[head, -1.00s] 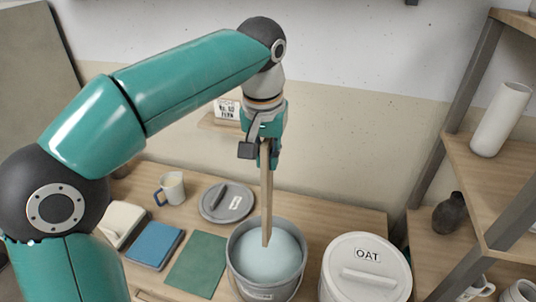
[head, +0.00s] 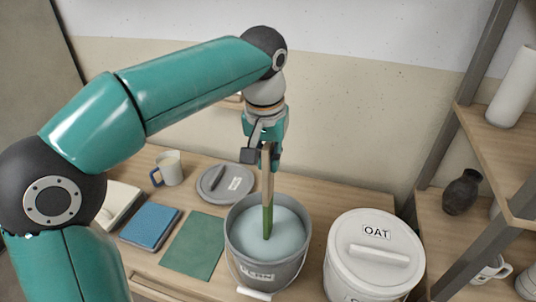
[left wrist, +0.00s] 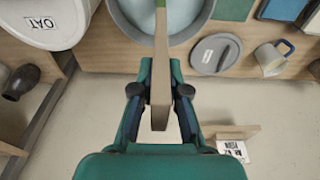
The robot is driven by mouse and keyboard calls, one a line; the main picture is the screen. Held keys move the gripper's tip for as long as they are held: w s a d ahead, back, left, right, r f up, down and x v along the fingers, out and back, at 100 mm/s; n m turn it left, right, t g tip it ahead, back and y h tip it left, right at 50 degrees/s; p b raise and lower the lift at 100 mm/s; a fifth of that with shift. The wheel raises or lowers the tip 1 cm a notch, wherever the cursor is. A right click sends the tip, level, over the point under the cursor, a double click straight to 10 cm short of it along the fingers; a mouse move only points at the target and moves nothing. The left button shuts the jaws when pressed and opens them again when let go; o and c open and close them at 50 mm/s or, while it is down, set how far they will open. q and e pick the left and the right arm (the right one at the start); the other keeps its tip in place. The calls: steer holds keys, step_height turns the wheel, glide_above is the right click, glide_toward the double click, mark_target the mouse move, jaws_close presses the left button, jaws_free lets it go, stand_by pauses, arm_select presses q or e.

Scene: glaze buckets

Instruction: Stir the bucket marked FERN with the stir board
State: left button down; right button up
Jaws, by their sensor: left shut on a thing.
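My left gripper (head: 266,158) is shut on the stir board (head: 267,178) and holds it upright over the bucket. The board is tan wood above and green on its lower part. The bucket marked FERN (head: 256,276) is grey, open, and filled with pale blue glaze (head: 284,232). The board's lower end meets the glaze inside the rim; how deep it reaches I cannot tell. In the left wrist view the board (left wrist: 161,75) runs between the fingers (left wrist: 160,98) towards the bucket (left wrist: 128,28). My right gripper is not in view.
A lidded white OAT bucket (head: 372,262) stands close on the right. A grey lid (head: 238,196), a mug (head: 170,168), a blue block (head: 150,226) and a green mat (head: 194,246) lie left. A shelf unit (head: 480,115) is at right. A small sign (left wrist: 233,150) shows in the wrist view.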

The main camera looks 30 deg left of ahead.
mark_target(268, 183)
arm_select(q)
steer(key=shift+f+b, duration=2.2)
steer(key=shift+f, duration=1.15)
